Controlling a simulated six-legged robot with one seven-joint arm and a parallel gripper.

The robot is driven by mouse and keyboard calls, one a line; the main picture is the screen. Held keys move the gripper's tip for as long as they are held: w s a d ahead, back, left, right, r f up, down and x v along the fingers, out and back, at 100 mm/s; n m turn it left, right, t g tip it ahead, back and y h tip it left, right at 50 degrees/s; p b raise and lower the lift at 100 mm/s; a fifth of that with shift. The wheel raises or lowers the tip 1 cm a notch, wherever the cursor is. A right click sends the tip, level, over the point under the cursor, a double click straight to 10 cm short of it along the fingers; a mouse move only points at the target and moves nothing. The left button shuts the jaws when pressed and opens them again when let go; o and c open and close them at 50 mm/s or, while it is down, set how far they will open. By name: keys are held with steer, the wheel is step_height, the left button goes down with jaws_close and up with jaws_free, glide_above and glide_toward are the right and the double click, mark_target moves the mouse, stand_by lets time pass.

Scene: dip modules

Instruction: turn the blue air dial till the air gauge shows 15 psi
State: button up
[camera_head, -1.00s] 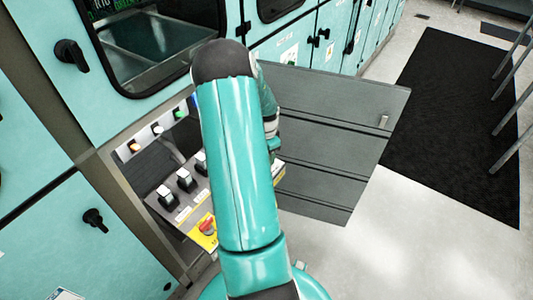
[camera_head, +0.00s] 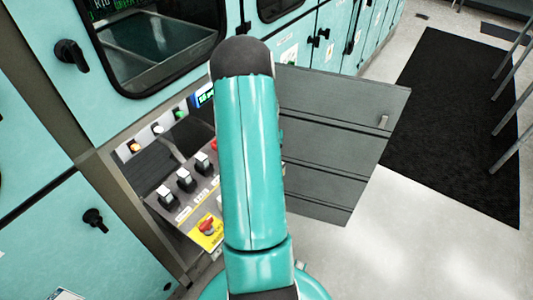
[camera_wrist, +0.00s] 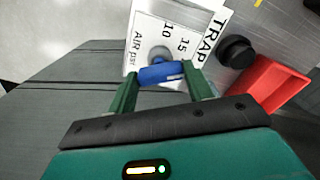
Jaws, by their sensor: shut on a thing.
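The blue air dial (camera_wrist: 160,73) shows in the wrist view in front of a white plate (camera_wrist: 146,22) printed "AIR psi", "10" and "15". A small pale mark shows near the dial's right end. I cannot read an exact setting from it. My gripper (camera_wrist: 159,79) has its two green fingers on either side of the dial and is shut on it. In the head view my own arm hides the dial and the gripper. I cannot make out a separate air gauge reading in either view.
Beside the plate are a "TRAP" label (camera_wrist: 216,35), a black knob (camera_wrist: 236,51) and a red part (camera_wrist: 269,83). A grey open door (camera_head: 335,140) stands right of the panel. Several switches (camera_head: 185,180) and a red-yellow switch (camera_head: 207,228) lie left of my arm.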

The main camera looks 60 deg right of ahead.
steer(key=shift+n, duration=1.2)
steer(key=o, duration=1)
steer(key=shift+r, duration=0.1)
step_height(320, 180, up, 14)
steer(key=shift+f, duration=0.15)
